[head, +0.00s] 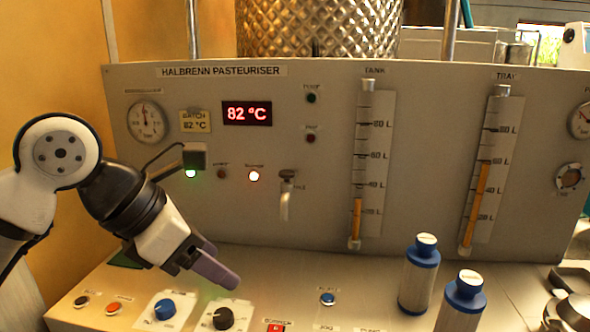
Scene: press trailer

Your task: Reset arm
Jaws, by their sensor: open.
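My arm enters from the left, and my gripper (222,277) points down and to the right above the control desk. Its fingers are open and I see nothing between them. The fingertips are just above and behind a black knob (223,318) on a white plate. I cannot tell the exact gap between fingers and knob. A blue knob (165,309) on another white plate is to the left of the fingertips.
The upright panel (330,205) behind carries a red display (247,113) reading 82 °C, a tap lever (286,190) and two level tubes. Two blue-capped cylinders (420,274) (462,302) stand at the right. A blue button (327,299) sits on the open middle desk.

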